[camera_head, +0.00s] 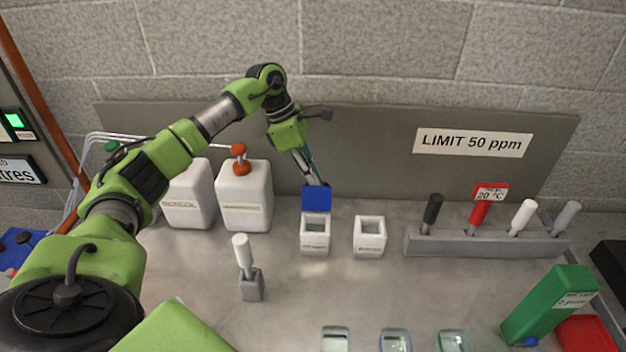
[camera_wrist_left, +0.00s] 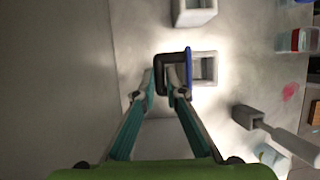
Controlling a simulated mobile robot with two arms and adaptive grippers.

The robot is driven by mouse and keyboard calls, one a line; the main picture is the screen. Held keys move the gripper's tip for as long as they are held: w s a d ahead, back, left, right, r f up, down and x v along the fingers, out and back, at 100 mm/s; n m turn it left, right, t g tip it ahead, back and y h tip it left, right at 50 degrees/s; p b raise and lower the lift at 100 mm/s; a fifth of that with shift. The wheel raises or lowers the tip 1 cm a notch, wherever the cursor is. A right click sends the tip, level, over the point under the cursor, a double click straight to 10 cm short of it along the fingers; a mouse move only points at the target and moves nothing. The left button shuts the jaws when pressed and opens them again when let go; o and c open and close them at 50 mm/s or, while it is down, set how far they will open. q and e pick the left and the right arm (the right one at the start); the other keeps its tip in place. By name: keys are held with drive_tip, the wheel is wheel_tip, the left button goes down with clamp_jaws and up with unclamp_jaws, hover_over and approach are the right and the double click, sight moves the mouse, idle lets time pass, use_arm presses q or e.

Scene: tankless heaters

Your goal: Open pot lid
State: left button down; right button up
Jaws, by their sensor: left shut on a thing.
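A small white square pot (camera_head: 315,238) stands on the grey bench with its top opening showing. Its blue lid (camera_head: 316,198) stands upright at the pot's back edge, and I cannot tell whether it is hinged there. In the left wrist view the lid shows as a thin blue edge (camera_wrist_left: 188,68) beside the open pot (camera_wrist_left: 206,69). My left gripper (camera_head: 317,182) is behind the lid, its fingers reaching down to it. In the left wrist view the gripper (camera_wrist_left: 162,86) is shut on the dark back part of the lid. My right gripper is not in view.
A second open white pot (camera_head: 369,236) stands just to the right. White bottles, one with a red top (camera_head: 244,195), stand to the left. A white-handled tool (camera_head: 246,268) is in front. A rack (camera_head: 485,242) of coloured handles stands at the right.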

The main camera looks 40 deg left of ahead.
use_arm(q)
drive_tip(key=shift+w+a+f, duration=0.15)
drive_tip(key=shift+a+f, duration=0.05)
drive_tip(key=shift+a, duration=0.1)
idle(0.4)
drive_tip(key=c, duration=2.1)
unclamp_jaws()
drive_tip(key=shift+w+f, duration=0.1)
drive_tip(key=shift+w, duration=0.05)
drive_tip(key=shift+w+f, duration=0.15)
drive_tip(key=shift+f, duration=0.05)
drive_tip(key=shift+a, duration=0.1)
drive_tip(key=shift+d+v, duration=0.15)
drive_tip(key=shift+v, duration=2.85)
drive_tip(key=shift+d+v, duration=0.1)
drive_tip(key=shift+v, duration=2.95)
drive_tip(key=shift+r, duration=0.1)
